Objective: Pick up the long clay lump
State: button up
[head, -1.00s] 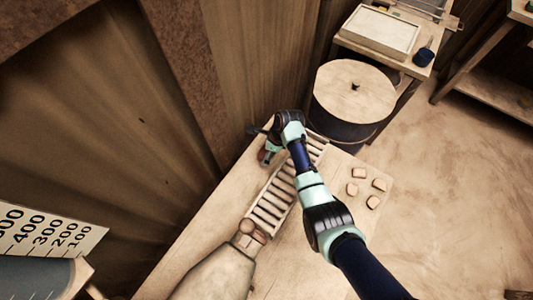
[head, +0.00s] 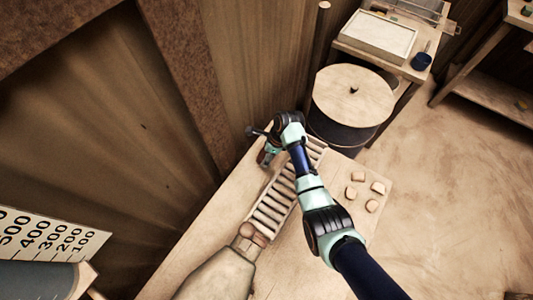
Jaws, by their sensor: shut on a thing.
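My gripper (head: 266,157) is at the far end of the roller track (head: 271,206), close to the wooden wall. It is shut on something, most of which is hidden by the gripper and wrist. The long clay lump does not show clearly. Brown clay (head: 252,234) sits at the mouth of the pale tapered machine (head: 217,275), at the near end of the track, apart from my gripper.
Several small pale blocks (head: 357,177) lie on the table (head: 186,258) to the right of my arm. A dark drum with a round wooden lid (head: 353,95) stands behind the table. A side table holds a pale tray (head: 376,38) and a blue cup (head: 421,61).

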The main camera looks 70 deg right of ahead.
notch_tip(320, 180, up, 18)
jog(key=p, duration=0.5)
jog(key=shift+r, duration=0.15)
